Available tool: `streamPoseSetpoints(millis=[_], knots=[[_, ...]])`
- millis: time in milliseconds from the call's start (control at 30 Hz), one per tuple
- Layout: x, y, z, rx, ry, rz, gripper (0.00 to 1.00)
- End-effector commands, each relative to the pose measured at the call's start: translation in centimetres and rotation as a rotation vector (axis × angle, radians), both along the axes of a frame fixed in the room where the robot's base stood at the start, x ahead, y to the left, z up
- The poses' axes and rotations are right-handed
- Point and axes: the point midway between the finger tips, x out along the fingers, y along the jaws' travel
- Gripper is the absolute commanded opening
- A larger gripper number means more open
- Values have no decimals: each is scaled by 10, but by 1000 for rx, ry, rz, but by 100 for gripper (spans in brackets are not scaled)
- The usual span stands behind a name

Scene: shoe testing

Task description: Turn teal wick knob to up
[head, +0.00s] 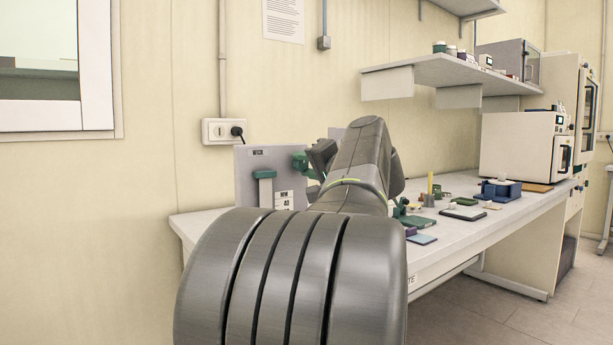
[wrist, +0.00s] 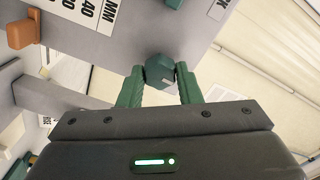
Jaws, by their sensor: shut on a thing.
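The teal wick knob (wrist: 160,71) sits on a grey upright panel, which shows in the wrist view (wrist: 100,48) and in the head view (head: 262,160). My gripper (wrist: 160,84) is shut on the knob, with one green finger on each side of it. In the head view my gripper (head: 306,163) is at the panel's right part, and my arm hides much of it. Which way the knob points cannot be told.
A teal-topped upright piece (head: 264,190) and white number labels (head: 284,198) are on the panel's front. The workbench (head: 450,228) runs right, with small items and a blue holder (head: 500,190) on it. A shelf (head: 440,72) hangs above.

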Motion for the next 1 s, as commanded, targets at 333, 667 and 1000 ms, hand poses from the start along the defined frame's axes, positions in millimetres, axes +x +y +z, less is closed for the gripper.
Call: streamPoseSetpoints(millis=[333, 667, 1000], knots=[[0, 0, -2, -60, -40, 2, 8], [0, 0, -2, -63, -41, 2, 8], [0, 0, -1, -61, -42, 1, 53]])
